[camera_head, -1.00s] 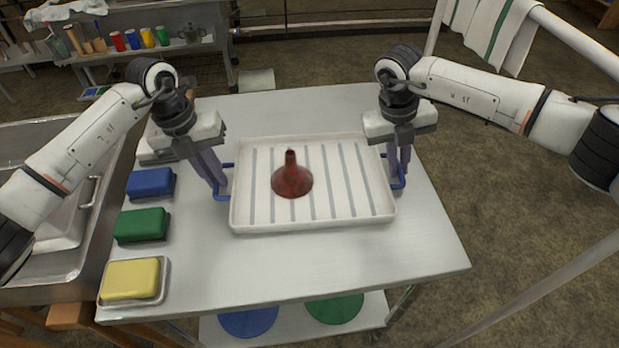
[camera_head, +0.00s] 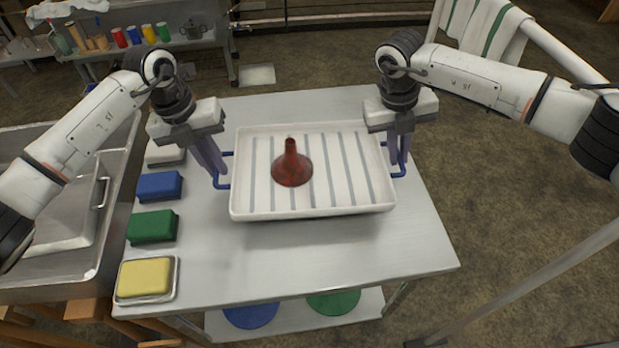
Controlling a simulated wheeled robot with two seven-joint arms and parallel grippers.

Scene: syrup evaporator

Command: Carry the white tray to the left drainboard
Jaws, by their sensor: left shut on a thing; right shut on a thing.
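The white tray (camera_head: 310,212) has grey stripes inside and a blue handle at each short side. It appears held a little above the metal table. A dark red funnel (camera_head: 292,168) stands upright in it, left of the middle. My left gripper (camera_head: 221,176) is shut on the left blue handle. My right gripper (camera_head: 397,166) is shut on the right blue handle. I cannot tell which surface is the left drainboard; a metal basin (camera_head: 75,275) lies at the left with a lidded metal box (camera_head: 75,225) in it.
The metal table (camera_head: 330,255) is bare in front of the tray. Blue (camera_head: 160,186), green (camera_head: 152,226) and yellow (camera_head: 145,277) blocks line its left edge. A shelf with coloured cups (camera_head: 135,37) stands at the back left. A striped towel (camera_head: 490,30) hangs on a rail at the right.

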